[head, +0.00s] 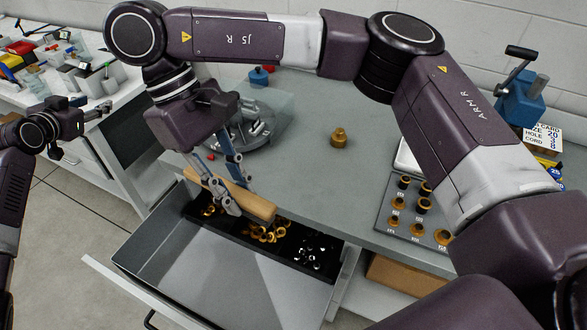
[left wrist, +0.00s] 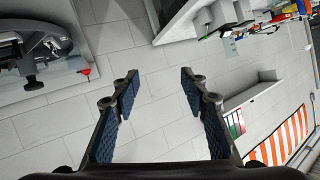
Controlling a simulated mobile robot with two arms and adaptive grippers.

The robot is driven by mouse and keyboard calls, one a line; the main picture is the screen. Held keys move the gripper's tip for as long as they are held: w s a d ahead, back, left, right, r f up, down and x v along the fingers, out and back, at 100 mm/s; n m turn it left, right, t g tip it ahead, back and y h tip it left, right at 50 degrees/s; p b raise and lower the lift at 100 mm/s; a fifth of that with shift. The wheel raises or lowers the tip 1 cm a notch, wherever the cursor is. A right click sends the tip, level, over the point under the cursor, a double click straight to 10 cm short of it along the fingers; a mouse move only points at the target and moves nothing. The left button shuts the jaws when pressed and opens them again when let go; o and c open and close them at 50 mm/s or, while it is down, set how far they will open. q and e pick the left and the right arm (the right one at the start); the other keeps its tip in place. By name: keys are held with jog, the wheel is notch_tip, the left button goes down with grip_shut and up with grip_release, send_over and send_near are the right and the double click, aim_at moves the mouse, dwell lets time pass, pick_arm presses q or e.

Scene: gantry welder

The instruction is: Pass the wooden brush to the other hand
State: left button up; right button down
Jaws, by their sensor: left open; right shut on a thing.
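The wooden brush (head: 258,207) is a long, pale wooden bar in the head view, held slanting above the open drawer. My right gripper (head: 234,188) is shut on it, with its fingers on either side of the bar. Part of the brush is hidden behind the fingers, and I cannot make out bristles. My left gripper (head: 88,124) is at the left of the head view, well apart from the brush. In the left wrist view its fingers (left wrist: 160,82) are spread and empty over the floor; the brush does not show there.
The open grey drawer (head: 215,275) holds several brass rings and small dark parts at its back. On the grey bench stand a brass piece (head: 339,138), a round fixture (head: 240,130) and a tray of nozzles (head: 383,213). A cluttered white bench (head: 125,85) stands at left, with floor between.

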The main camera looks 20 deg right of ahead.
pick_arm(q)
jog(key=s+d+r+m+g+h, duration=0.2)
jog(key=s+d+r+m+h, duration=0.15)
jog(key=d+r, duration=0.7)
jog(key=s+d+r+m+g+h, duration=0.1)
jog(key=s+d+r+m+h, duration=0.2)
jog(key=d+r, duration=0.8)
jog(key=s+d+r+m+g, duration=0.25)
jog(key=s+d+r, duration=0.35)
jog(key=s, duration=0.3)
jog(key=s+d+r+m+g, duration=0.2)
jog(key=s+d+r+m, duration=0.25)
jog(key=s+r, duration=0.35)
pick_arm(e)
jog(key=shift+s+a, duration=0.1)
pick_arm(q)
jog(key=m+g+y, duration=0.2)
jog(key=m+y, duration=0.7)
jog(key=y, duration=0.4)
send_over(270, 208)
jog(key=s+d, duration=0.3)
notch_tip(270, 208, down, 21)
jog(key=shift+y, duration=0.25)
jog(key=x, duration=1.2)
jog(key=shift+s+a+f, duration=0.15)
jog(key=shift+a+f, duration=0.15)
